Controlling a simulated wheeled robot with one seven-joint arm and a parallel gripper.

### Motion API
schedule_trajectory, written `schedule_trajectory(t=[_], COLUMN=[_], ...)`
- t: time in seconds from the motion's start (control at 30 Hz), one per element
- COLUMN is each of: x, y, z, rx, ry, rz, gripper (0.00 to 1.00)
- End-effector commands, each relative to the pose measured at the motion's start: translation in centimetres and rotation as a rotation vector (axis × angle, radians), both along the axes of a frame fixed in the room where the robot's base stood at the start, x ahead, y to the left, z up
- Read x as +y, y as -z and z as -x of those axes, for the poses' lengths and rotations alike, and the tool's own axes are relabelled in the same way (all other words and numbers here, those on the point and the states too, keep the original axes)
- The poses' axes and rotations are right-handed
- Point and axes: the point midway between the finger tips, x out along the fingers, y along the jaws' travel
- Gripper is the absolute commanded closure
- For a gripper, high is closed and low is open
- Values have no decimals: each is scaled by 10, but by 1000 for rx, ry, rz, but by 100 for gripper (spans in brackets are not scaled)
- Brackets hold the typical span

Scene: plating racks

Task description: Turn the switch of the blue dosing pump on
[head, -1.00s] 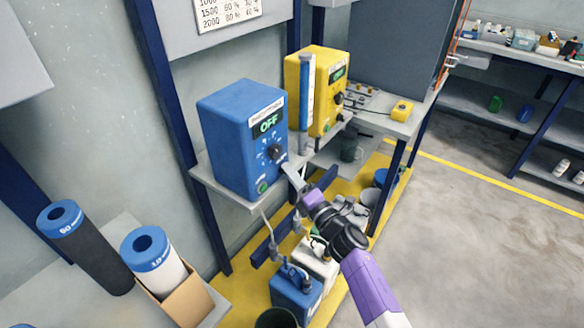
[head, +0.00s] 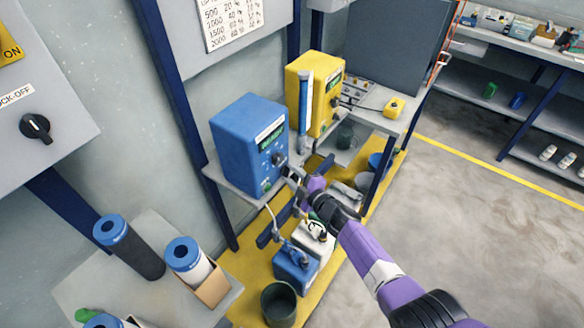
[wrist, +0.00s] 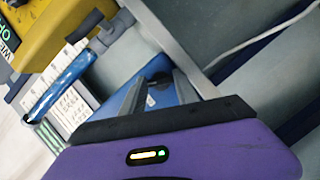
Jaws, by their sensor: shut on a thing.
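The blue dosing pump (head: 248,140) stands on a grey wall shelf. Its small green display (head: 270,142) is too oblique to read now. A dark round switch knob (head: 278,158) is on its front face. My gripper (head: 287,169) reaches the pump's front from the lower right. In the wrist view, the two grey fingers of my gripper (wrist: 158,92) stand on either side of the dark knob (wrist: 158,79), with the blue pump face behind it. The fingers are closed on the knob. The knob's pointer is hidden.
A yellow pump (head: 310,92) stands just beyond the blue one, with a blue column (head: 305,95) between them. Blue (head: 294,268) and white (head: 313,240) canisters stand below on a yellow floor strip (head: 255,272). Filter cartridges (head: 130,247) stand at lower left. The floor at right is clear.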

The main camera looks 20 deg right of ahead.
Motion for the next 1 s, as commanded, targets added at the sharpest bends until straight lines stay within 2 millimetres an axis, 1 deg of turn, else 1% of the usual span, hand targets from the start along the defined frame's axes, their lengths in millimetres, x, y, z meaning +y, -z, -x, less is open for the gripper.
schedule_trajectory(t=[0.03, 0.33, 0.83, 0.87, 0.9, 1.0], x=[-1, -1, -1, -1, -1, -1], y=[-3, 0, 1, 1, 1, 1], z=[0, 0, 0, 0, 0, 0], rx=[17, 71, 79, 79, 79, 78], ry=[2, 1, 2, 2, 2, 1], rz=[-18, -94, -107, -107, -107, -107], gripper=[100, 100, 100, 58, 55, 55])
